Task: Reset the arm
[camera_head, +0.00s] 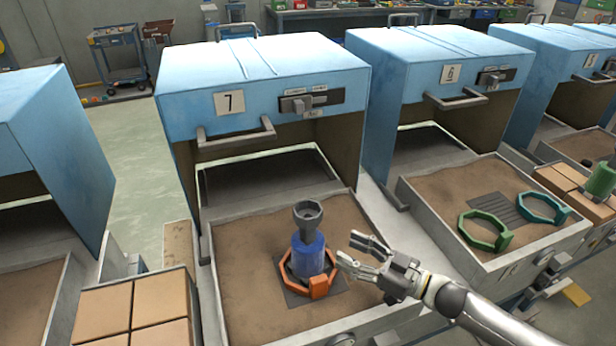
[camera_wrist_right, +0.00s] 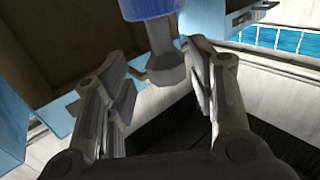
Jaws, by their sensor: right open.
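My right gripper (camera_head: 362,256) comes in from the lower right in the head view. Its jaws are open and empty, just right of a blue shell (camera_head: 308,256) with a grey funnel-shaped top (camera_head: 307,213). The shell stands upright inside an orange ring clamp (camera_head: 318,287) on the tray (camera_head: 229,308) of blue oven 7 (camera_head: 262,92). In the right wrist view the open fingers (camera_wrist_right: 160,95) show with a blue and grey part (camera_wrist_right: 165,65) between and beyond them. Contact between fingers and shell cannot be made out. My left gripper is not in view.
Another blue oven (camera_head: 430,70) stands to the right; its tray (camera_head: 425,185) holds a green ring (camera_head: 484,231) and a teal ring (camera_head: 543,208). Brown boxes (camera_head: 132,308) sit at lower left, and more (camera_head: 570,185) at the right edge. The tray's left part is clear.

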